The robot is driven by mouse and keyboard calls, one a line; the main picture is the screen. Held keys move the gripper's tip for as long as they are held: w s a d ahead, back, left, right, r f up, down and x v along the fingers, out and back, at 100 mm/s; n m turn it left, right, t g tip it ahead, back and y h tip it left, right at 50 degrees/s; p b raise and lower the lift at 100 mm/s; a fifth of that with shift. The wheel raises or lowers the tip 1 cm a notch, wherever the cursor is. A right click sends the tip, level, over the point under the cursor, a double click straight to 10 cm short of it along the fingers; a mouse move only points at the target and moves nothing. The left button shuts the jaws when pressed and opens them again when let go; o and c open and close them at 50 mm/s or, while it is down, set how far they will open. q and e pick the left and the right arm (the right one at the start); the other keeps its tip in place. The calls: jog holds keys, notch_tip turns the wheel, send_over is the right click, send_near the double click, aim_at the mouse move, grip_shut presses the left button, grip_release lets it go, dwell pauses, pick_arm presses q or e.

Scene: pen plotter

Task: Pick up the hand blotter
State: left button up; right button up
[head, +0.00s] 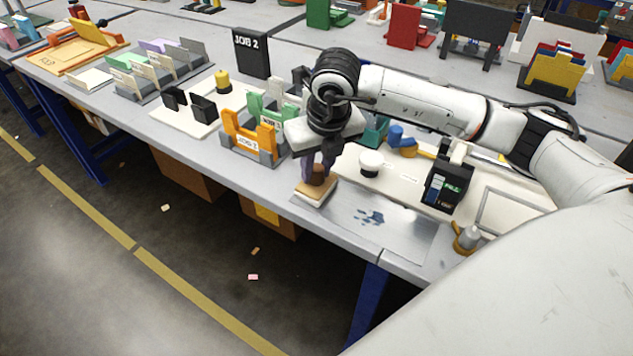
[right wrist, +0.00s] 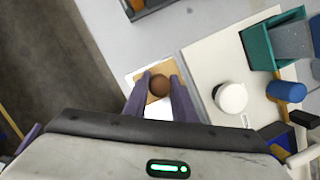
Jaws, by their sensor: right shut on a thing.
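The hand blotter (head: 316,189) has a brown round knob on a tan block with a pale underside. It is at the front edge of the table, left of a metal sheet with blue ink blots (head: 370,216). My right gripper (head: 318,174) comes down from above and is shut on the blotter's knob. In the right wrist view the blotter (right wrist: 159,84) shows its brown knob between the two purple-grey fingers (right wrist: 160,94). I cannot tell whether the blotter rests on the surface or is slightly raised. My left gripper is not in view.
A white round-topped thing (head: 371,162) and a black box (head: 447,186) stand right of the blotter. An orange-and-grey holder (head: 252,137) stands to the left. The table's front edge is close to the blotter.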

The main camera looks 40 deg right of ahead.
aim_at(317, 167)
jog(key=shift+r, duration=0.1)
notch_tip(317, 167, up, 10)
jog(key=shift+f, duration=0.1)
dwell(0.3)
